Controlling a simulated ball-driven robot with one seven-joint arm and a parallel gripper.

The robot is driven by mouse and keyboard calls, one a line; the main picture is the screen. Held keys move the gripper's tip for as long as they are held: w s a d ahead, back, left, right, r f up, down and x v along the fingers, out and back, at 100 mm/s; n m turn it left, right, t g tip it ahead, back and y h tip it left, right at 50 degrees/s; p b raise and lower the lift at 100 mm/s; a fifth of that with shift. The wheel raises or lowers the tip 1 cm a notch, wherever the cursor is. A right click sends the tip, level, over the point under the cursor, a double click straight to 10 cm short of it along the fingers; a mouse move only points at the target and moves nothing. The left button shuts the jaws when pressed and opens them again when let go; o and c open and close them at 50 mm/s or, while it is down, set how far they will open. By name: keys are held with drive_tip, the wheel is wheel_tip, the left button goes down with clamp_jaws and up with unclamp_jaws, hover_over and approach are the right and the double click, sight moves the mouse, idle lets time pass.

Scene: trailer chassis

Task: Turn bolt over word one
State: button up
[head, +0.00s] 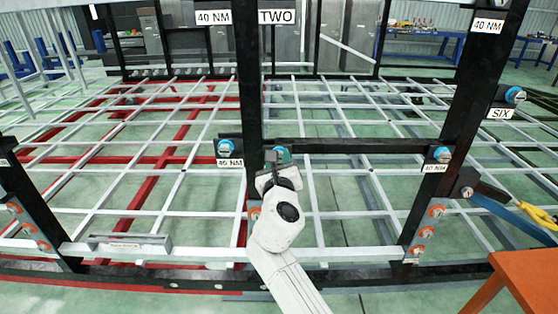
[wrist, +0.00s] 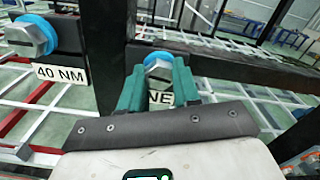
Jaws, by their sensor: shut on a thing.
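The bolt over the word ONE (wrist: 158,66) has a grey head and a blue ring. It sits on the black beam, with the label ONE (wrist: 161,97) below it, its first letter covered by a finger. My gripper (wrist: 158,76) has its green fingers on both sides of this bolt's head, shut on it. In the head view my gripper (head: 279,160) is at the upright black post and hides most of the bolt and its label.
Another blue-ringed bolt (wrist: 32,35) over a 40 NM label is close on the left; it also shows in the head view (head: 229,147). A similar bolt (head: 441,154) is to the right on the slanted post. White bars form a grid behind. An orange surface (head: 535,275) is at lower right.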

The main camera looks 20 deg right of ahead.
drive_tip(key=shift+f+n+b, duration=0.2)
drive_tip(key=shift+n+b, duration=11.8)
drive_tip(key=shift+n, duration=1.2)
drive_tip(key=shift+r, duration=0.1)
drive_tip(key=o, duration=1.1)
drive_tip(key=shift+c, duration=0.2)
